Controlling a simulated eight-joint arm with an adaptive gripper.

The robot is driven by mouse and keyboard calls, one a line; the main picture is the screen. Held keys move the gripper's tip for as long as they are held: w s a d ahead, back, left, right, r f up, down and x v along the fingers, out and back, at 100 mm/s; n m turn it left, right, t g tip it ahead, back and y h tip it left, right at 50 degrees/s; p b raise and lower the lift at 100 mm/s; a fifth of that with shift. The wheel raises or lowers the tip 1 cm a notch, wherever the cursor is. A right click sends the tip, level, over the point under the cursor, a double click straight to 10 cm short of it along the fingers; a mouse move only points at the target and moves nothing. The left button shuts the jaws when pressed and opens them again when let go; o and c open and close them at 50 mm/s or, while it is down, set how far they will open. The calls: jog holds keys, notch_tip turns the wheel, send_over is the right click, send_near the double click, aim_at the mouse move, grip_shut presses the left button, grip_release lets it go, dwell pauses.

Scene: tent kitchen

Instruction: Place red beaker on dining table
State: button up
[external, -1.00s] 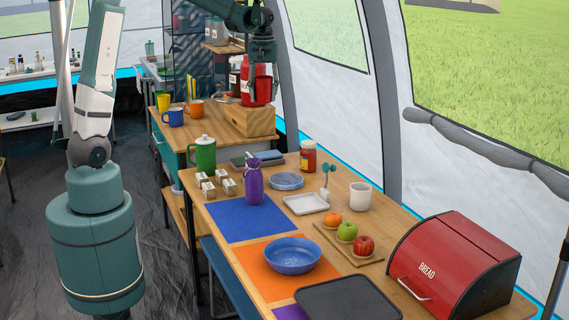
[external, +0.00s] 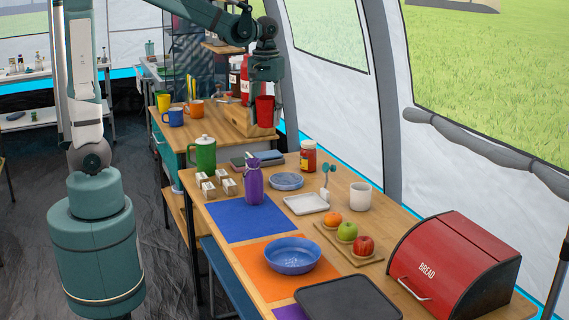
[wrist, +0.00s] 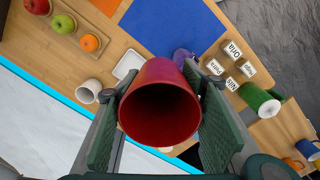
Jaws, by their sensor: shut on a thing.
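The red beaker (external: 265,112) is held by my gripper (external: 268,97) in the external view, in front of the wooden block at the near end of the back counter. In the wrist view the red beaker (wrist: 160,103) sits between the two green finger pads of my gripper (wrist: 163,112), its open mouth facing the camera. The dining table (external: 225,184) stands nearer the external camera, and in the wrist view its wooden top (wrist: 165,15) shows beyond the beaker.
A green pot (external: 203,152), purple bottle (external: 253,186), red jar (external: 308,157), blue plate (external: 286,181) and white mug (external: 360,196) occupy the table. The blue mat (external: 238,222) is mostly bare. A fruit board and red bread box (external: 455,262) stand nearer.

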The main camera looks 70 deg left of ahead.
jog(key=s+d+f+m+b, duration=0.1)
jog(key=s+d+f+m, duration=0.2)
jog(key=s+d, duration=1.05)
send_over(246, 238)
notch_tip(246, 238, down, 19)
dwell(0.4)
jog(key=shift+f, duration=0.2)
jog(key=shift+f+b, duration=1.15)
jog(key=shift+f, duration=1.7)
jog(key=shift+f+b, duration=0.7)
jog(key=shift+f, duration=1.35)
jog(key=shift+f, duration=0.2)
